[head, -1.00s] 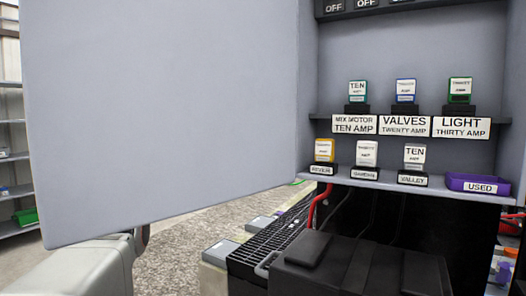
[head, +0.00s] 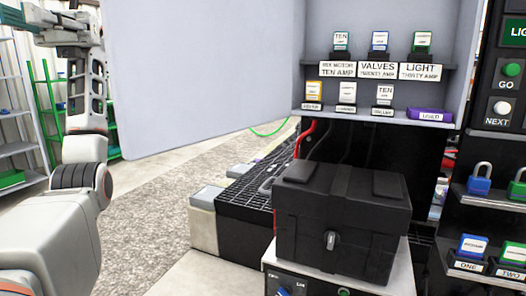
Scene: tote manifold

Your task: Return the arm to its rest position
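My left arm rises along the left side of the head view, beside the large grey door panel (head: 210,75). Its upper end, with the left gripper (head: 65,22), is at the top left and partly cut off by the frame edge. I cannot make out its fingers or whether it holds anything. The arm appears clear of the panel's left edge, though it overlaps it in the picture. My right gripper is not in view.
The open cabinet holds labelled fuses on two shelves (head: 375,118) and a purple USED tray (head: 430,115). A black box (head: 343,215) stands in front. At right are GO and NEXT buttons (head: 505,90) and padlocks (head: 480,178). Gravel floor (head: 150,220) lies open at left.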

